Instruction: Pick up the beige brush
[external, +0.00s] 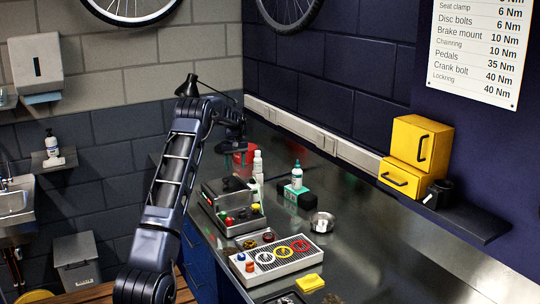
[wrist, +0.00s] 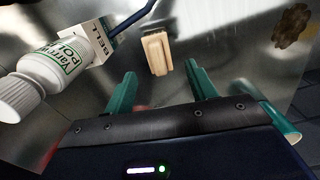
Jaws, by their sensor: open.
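The beige brush (wrist: 156,52) lies on the metal bench top in the upper middle of the wrist view, a pale wooden block with a darker edge at its far end. My gripper (wrist: 161,82) is open and empty, its two teal fingers spread wide. The brush is just beyond the fingertips, in line with the gap between them, and not between the fingers. In the external view my arm's end is over the far part of the bench, and I cannot make out the brush there.
A white bottle (wrist: 50,66) and a box marked BELL (wrist: 93,42) are close on the left in the wrist view. A brown stain (wrist: 292,25) is at upper right.

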